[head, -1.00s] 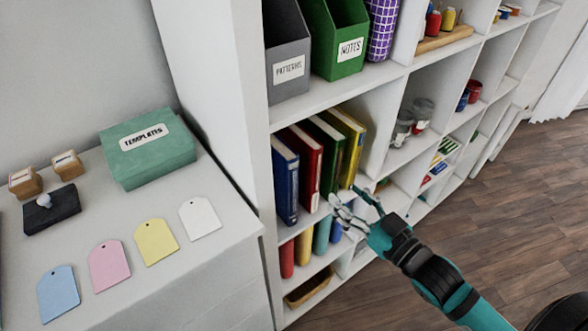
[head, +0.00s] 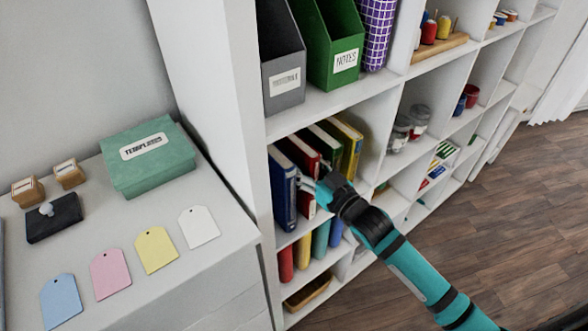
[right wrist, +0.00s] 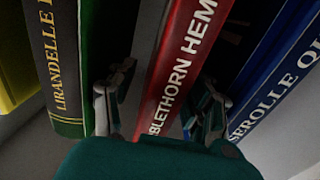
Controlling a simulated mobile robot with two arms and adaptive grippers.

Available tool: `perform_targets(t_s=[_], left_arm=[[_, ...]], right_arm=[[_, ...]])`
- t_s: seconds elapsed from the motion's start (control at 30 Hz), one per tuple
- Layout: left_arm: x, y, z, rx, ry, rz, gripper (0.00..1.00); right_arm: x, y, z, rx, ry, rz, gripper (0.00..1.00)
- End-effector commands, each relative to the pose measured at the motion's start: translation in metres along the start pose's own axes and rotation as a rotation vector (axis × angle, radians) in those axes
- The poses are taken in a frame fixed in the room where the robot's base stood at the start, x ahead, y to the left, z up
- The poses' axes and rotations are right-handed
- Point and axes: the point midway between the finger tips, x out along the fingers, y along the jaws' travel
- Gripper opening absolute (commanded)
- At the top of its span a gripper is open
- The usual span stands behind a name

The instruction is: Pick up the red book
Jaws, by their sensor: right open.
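The red book (head: 312,162) stands upright on the middle shelf, between a blue book (head: 283,185) and a dark green book (head: 327,146). My right gripper (head: 315,183) is at the lower part of its spine and hides some of it. In the right wrist view the red book (right wrist: 185,65) runs between the two fingers of the open right gripper (right wrist: 162,100). One finger is on the green book's (right wrist: 92,60) side and the other on the blue book's (right wrist: 270,75) side. I cannot tell whether either finger touches the red book. My left gripper is not in view.
A yellow book (head: 347,145) stands at the right end of the row. Grey (head: 284,85) and green (head: 335,60) file holders stand on the shelf above. Colored rolls (head: 303,248) are below. A white cabinet (head: 215,265) with a green box (head: 147,158) is at left.

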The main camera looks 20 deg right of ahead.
Motion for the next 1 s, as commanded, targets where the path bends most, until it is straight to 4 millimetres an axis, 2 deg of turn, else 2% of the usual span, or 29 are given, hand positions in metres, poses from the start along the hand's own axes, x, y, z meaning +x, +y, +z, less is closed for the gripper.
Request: perform_targets(t_s=[0.1,0.2,0.43,0.83,1.0], left_arm=[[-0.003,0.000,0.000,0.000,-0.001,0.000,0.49],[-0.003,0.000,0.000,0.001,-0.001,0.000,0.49],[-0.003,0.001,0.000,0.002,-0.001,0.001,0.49],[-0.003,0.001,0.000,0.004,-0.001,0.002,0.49],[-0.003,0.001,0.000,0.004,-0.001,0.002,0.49]], right_arm=[[0.018,0.000,-0.002,0.000,0.001,0.000,0.52],[0.025,0.000,-0.002,0.000,0.001,0.000,0.52],[0.026,0.000,0.000,0.001,0.000,0.000,0.52],[0.026,0.000,0.000,0.000,0.000,0.000,0.01],[0.026,0.000,-0.001,0.000,0.000,0.000,0.00]])
